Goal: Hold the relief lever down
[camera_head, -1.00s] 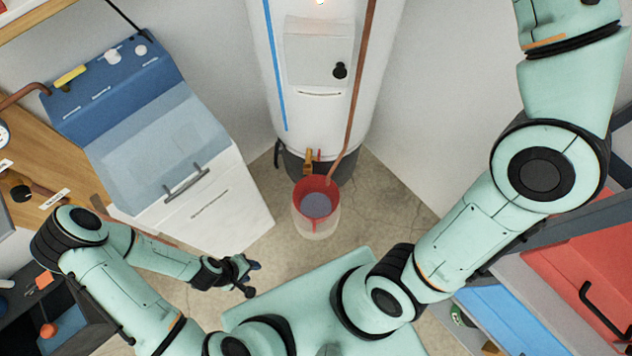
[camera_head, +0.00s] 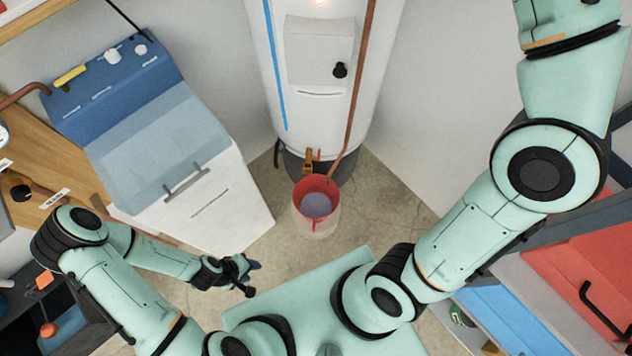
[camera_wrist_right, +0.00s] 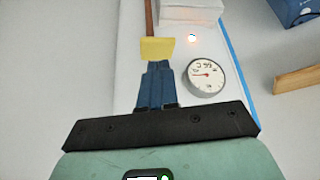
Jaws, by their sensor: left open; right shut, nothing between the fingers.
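In the right wrist view, a yellow flat piece (camera_wrist_right: 157,48), which looks like the relief lever, shows at the tips of my right gripper (camera_wrist_right: 157,66). The blue fingers are shut together with nothing between them. The tips overlap its lower edge in the picture; I cannot tell whether they press on it. A copper pipe (camera_wrist_right: 149,16) runs behind it on the white tank (camera_wrist_right: 131,45). My right gripper is outside the head view. My left gripper (camera_head: 250,278) is open and empty, low in front of the white and blue machine.
The tank (camera_head: 312,110) also shows in the head view, with a brass valve (camera_head: 308,160) above a red-rimmed bucket (camera_head: 316,205) holding liquid. A round gauge (camera_wrist_right: 207,77) is right of the fingers. A white and blue machine (camera_head: 215,205) stands left. Floor around the bucket is clear.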

